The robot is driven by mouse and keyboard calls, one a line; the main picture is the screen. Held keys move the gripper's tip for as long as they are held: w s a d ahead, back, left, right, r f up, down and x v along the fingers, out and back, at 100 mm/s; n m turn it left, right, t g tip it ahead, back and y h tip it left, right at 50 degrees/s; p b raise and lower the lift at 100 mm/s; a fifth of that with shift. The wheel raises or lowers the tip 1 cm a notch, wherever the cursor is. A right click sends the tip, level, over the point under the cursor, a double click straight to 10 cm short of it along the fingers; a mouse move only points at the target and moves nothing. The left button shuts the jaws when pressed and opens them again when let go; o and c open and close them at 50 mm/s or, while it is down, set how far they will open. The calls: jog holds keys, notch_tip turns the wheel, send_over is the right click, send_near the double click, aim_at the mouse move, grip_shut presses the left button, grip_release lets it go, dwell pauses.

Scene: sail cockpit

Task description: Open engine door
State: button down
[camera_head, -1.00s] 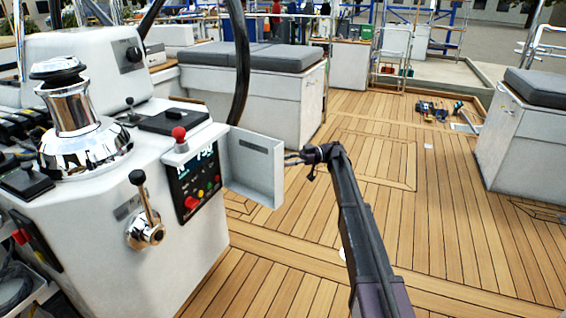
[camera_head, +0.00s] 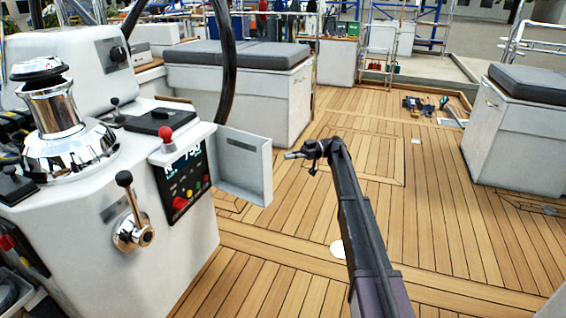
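The engine door (camera_head: 245,170) is a white panel standing swung out from the right side of the white console (camera_head: 165,240). Beside it the dark engine control panel (camera_head: 184,180) is uncovered, with a lit display and red, yellow and green buttons. My gripper (camera_head: 288,155) is just right of the door's outer edge, pointing left, with a visible gap between them in the picture. It looks empty. Its fingers are small and seem close together, but I cannot tell whether they are open or shut.
A chrome winch (camera_head: 66,135) and a throttle lever (camera_head: 130,215) are on the console. Cushioned white benches stand behind (camera_head: 240,95) and at right (camera_head: 530,130). Tools (camera_head: 425,105) lie on the far deck. The teak deck (camera_head: 450,220) around my arm is mostly clear.

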jog(key=w+d+f+m+t+h, duration=0.2)
jog(key=f+m+t+h, duration=0.25)
jog(key=f, duration=0.25)
jog(key=w+d+f+m+t+h, duration=0.2)
jog(key=f+m+t+h, duration=0.1)
jog(key=f+m+t, duration=0.3)
jog(key=w+d+r+m+t+h+b, duration=0.1)
jog(key=d+t+h, duration=0.3)
jog(key=d, duration=0.2)
jog(key=w+d+r+m+t+h, duration=0.2)
jog(key=d+t+h, duration=0.3)
jog(key=d, duration=0.2)
jog(key=s+a+r+n+t+y+b, duration=0.1)
jog(key=s+a+r+n+t+y, duration=0.15)
jog(key=r+n, duration=0.2)
jog(key=s+a+r+n+t+y, duration=0.2)
jog(key=s+r+n+t, duration=0.15)
jog(key=r, duration=0.25)
jog(key=s+a+f+n+g+y, duration=0.2)
jog(key=s+a+n+g+y, duration=0.4)
jog(key=s+a+n+y, duration=0.3)
jog(key=s+a+n, duration=0.1)
jog(key=s+n, duration=0.1)
jog(key=s, duration=0.2)
jog(key=shift+s+a+f+g+y, duration=0.2)
jog(key=shift+s+f+g+y, duration=0.1)
jog(key=shift+s+g, duration=0.1)
jog(key=shift+w, duration=0.1)
jog(key=x, duration=1)
